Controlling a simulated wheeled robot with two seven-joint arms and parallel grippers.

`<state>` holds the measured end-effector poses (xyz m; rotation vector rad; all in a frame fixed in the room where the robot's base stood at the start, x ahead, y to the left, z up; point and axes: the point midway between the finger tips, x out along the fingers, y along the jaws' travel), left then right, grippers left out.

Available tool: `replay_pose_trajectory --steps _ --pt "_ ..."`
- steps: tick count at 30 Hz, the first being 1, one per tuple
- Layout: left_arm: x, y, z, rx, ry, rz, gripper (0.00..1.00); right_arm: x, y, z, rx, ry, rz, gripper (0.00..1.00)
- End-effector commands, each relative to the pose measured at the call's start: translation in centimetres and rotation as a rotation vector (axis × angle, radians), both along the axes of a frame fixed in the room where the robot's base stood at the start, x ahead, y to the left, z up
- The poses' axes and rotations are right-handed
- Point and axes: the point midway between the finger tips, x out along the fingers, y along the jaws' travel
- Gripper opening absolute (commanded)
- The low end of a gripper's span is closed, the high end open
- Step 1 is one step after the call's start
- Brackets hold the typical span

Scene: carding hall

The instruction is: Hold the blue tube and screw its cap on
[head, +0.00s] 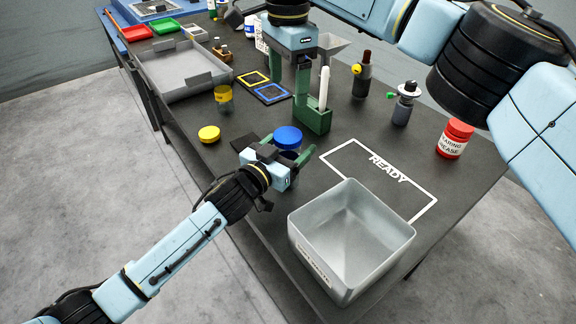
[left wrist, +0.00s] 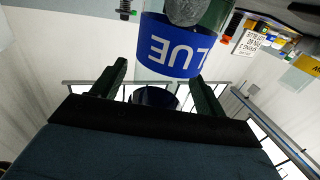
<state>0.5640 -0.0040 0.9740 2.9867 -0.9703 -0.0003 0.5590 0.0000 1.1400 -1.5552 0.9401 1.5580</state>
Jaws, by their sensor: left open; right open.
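The blue tube (left wrist: 180,45) stands on the table, its blue label upside down in the left wrist view. In the head view its blue cap (head: 288,136) shows at the top of the tube. I cannot tell whether the cap is threaded on. My left gripper (head: 287,150) is open, its fingers on either side of the tube, with no clear grip. In the left wrist view a dark blue round part (left wrist: 155,97) shows between the fingers. My right gripper (head: 290,88) is open and empty, pointing down above the table, behind the tube.
A metal bin (head: 352,286) stands at the front right beside the READY outline. A yellow cap (head: 209,133) lies left, near a yellow-labelled jar (head: 223,97). Bottles and a red grease jar (head: 455,138) stand right.

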Motion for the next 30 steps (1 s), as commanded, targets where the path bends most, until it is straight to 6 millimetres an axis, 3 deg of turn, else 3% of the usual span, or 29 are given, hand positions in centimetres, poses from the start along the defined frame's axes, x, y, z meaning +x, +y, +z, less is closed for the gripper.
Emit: replay_pose_trajectory --steps 15,21,30 --pt "-8.5 6.2 -0.1 0.003 0.002 0.001 0.73 0.0 0.0 1.2 0.0 0.0 0.0 0.8" --pt "-9.8 7.1 0.0 0.001 0.0 0.0 0.73 0.0 0.0 1.2 0.0 0.0 0.0 0.8" --pt "-9.9 7.3 0.0 0.001 0.0 0.0 0.73 0.0 0.0 1.2 0.0 0.0 0.0 0.8"
